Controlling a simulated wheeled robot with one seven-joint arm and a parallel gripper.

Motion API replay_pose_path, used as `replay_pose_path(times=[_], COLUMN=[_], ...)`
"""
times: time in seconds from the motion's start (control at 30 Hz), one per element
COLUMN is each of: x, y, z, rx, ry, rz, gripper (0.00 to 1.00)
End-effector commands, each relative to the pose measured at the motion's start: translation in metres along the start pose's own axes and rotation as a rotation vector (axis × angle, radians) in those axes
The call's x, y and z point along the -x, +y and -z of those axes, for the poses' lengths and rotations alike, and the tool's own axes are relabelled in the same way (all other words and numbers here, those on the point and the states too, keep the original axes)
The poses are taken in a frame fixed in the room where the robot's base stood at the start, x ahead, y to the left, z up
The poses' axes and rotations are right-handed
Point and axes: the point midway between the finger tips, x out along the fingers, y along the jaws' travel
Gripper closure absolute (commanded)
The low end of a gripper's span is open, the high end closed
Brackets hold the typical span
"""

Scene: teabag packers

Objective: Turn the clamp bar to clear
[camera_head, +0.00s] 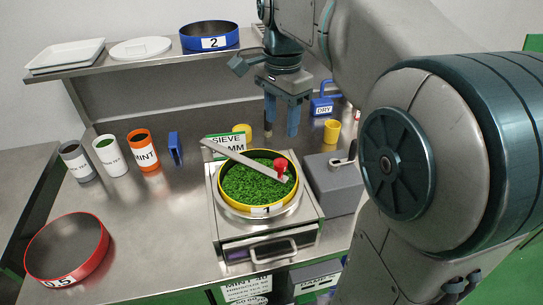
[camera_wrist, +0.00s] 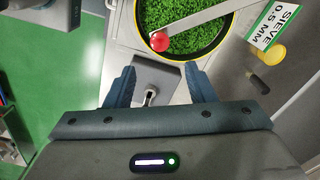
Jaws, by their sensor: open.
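The clamp bar (camera_head: 240,157) is a flat grey bar that lies across the top of the yellow-rimmed sieve (camera_head: 222,199), from upper left to lower right. Its red knob (camera_head: 281,165) is near the right rim. The sieve is marked 1 and holds green leaf. In the wrist view the bar (camera_wrist: 195,22) crosses the sieve, with the red knob (camera_wrist: 160,41) at its lower left end. My gripper (camera_head: 281,133) is open and empty, above and behind the sieve. In the wrist view my gripper (camera_wrist: 160,80) has its fingers apart, below the knob and not touching it.
A grey box with a small lever (camera_head: 333,188) stands right of the sieve machine. A SIEVE sign (camera_head: 226,143) stands behind it. Yellow cups (camera_head: 331,130) and a blue DRY tag (camera_head: 322,107) are at the back. A red sieve (camera_head: 68,250) and several cups stand left.

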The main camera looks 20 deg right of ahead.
Motion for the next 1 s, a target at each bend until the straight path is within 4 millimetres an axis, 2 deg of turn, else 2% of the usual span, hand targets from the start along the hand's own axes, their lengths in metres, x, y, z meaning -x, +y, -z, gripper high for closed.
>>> replay_pose_path(times=[0.17, 0.4, 0.6, 0.8, 1.0], x=[-0.023, -0.075, -0.112, -0.131, -0.135], y=[0.001, 0.001, 0.001, 0.0, 0.0], z=[0.0, -0.001, -0.001, 0.0, 0.0], rx=[-0.003, -0.001, 0.0, 0.0, 0.0], ry=[-0.002, -0.003, -0.001, 0.0, 0.0], rz=[-0.004, -0.006, -0.003, -0.001, 0.0], gripper=[0.51, 0.51, 0.51, 0.51, 0.51])
